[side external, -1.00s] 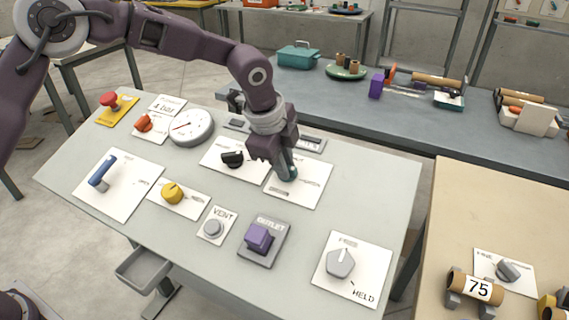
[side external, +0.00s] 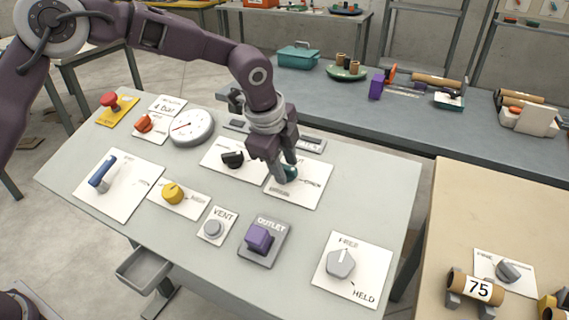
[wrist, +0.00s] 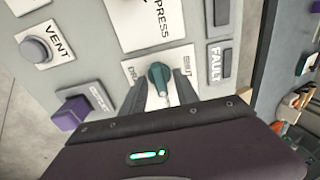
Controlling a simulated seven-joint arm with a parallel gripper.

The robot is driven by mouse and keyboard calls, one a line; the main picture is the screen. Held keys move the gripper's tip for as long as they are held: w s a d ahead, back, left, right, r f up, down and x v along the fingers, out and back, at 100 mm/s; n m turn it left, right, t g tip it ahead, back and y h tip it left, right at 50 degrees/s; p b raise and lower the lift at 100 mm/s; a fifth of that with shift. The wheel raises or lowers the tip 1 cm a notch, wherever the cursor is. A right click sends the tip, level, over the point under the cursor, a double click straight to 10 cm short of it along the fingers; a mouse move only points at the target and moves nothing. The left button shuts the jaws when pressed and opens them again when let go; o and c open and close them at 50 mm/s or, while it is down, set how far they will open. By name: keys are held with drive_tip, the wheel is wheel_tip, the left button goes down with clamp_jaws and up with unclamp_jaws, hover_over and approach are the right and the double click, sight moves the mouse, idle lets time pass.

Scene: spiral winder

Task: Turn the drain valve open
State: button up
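The drain valve is a teal knob (wrist: 159,77) on a white plate, with "SHUT" printed to its right and a partly hidden word starting "DR" to its left in the wrist view. In the side view the teal knob (side external: 290,172) shows just under my gripper (side external: 283,173), partly covered by the fingers. In the wrist view my gripper (wrist: 163,84) has one finger on each side of the knob, with the fingers apart. A narrow gap seems to show beside the knob; I cannot tell whether either finger touches it.
A black knob (side external: 232,159) stands close left of my gripper. A purple outlet block (side external: 259,238), a grey vent button (side external: 213,228) and a yellow knob (side external: 173,192) stand nearer the front. A grey fault panel (wrist: 218,62) lies close to the valve plate.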

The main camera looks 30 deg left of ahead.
drive_tip(key=v, duration=0.7)
drive_tip(key=shift+s, duration=0.1)
drive_tip(key=s+a+r+n+t+y, duration=0.1)
drive_tip(key=s+a+r+n, duration=0.35)
drive_tip(key=s, duration=0.25)
drive_tip(key=s+a+r+n, duration=0.3)
drive_tip(key=s+a+r, duration=0.2)
drive_tip(key=s+a, duration=0.15)
drive_tip(key=s+a+f+n, duration=0.1)
drive_tip(key=s+a+n, duration=0.1)
drive_tip(key=s+n, duration=0.3)
drive_tip(key=s+a+f+n+t, duration=0.1)
drive_tip(key=s+a+n, duration=0.2)
drive_tip(key=s, duration=1.1)
drive_tip(key=n, duration=0.3)
drive_tip(key=shift+s+a+f, duration=0.15)
drive_tip(key=shift+s+f, duration=0.1)
drive_tip(key=shift+s, duration=0.05)
